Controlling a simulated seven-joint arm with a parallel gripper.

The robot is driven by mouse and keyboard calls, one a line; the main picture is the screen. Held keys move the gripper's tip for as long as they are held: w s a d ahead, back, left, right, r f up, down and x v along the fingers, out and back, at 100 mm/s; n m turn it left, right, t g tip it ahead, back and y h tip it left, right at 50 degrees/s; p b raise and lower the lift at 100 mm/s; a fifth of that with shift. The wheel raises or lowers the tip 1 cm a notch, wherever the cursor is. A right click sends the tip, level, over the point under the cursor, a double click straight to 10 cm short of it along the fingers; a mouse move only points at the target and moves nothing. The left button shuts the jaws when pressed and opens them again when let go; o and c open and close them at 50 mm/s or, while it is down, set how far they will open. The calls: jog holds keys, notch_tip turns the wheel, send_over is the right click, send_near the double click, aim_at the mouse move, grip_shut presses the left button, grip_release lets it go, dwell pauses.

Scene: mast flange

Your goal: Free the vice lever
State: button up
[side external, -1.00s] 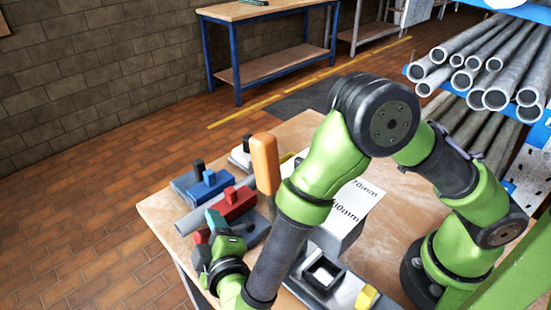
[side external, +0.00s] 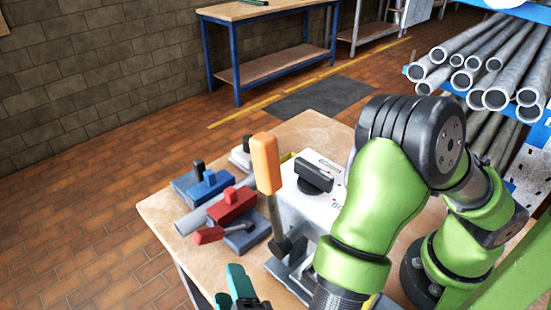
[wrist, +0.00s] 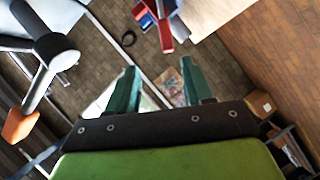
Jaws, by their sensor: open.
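The red vice (side external: 232,205) sits on the left part of the bench with a grey bar along its left side. Its lever has a red handle (side external: 208,236) that lies low at the vice's front, pointing left. The red vice also shows in the wrist view (wrist: 165,25), at the top and partly cut off. My gripper (side external: 237,285) is in front of the vice, clear of the red handle, at the picture's lower edge. In the wrist view its two teal fingers (wrist: 160,88) stand apart with nothing between them.
An upright lever with an orange handle (side external: 265,165) stands close right of the red vice; it fills the left of the wrist view (wrist: 35,70). A blue vice (side external: 210,183) is behind. A white box with a black knob (side external: 314,176) stands right. Floor is open left of the bench.

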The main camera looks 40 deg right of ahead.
jog(key=w+d+r+m+g+y, duration=0.1)
jog(key=w+r+m+g+y, duration=0.25)
jog(key=r, duration=0.65)
jog(key=w+d+r+m+g+y, duration=0.1)
jog(key=w+r+m+g+y, duration=0.3)
jog(key=r, duration=0.7)
jog(key=shift+g+h, duration=0.25)
jog(key=shift+g, duration=0.2)
jog(key=d, duration=0.5)
jog(key=d+f, duration=0.1)
jog(key=d, duration=1)
jog(key=shift+s+f, duration=0.25)
jog(key=shift+f, duration=0.15)
jog(key=s+d+f+m+t, duration=0.1)
jog(key=s+d+f+m, duration=0.1)
jog(key=d, duration=0.4)
jog(key=s+d+f+m+y, duration=0.1)
jog(key=s+d+f+m, duration=0.1)
jog(key=s+d+f, duration=0.2)
jog(key=shift+d+t, duration=0.4)
jog(key=shift+d, duration=1.35)
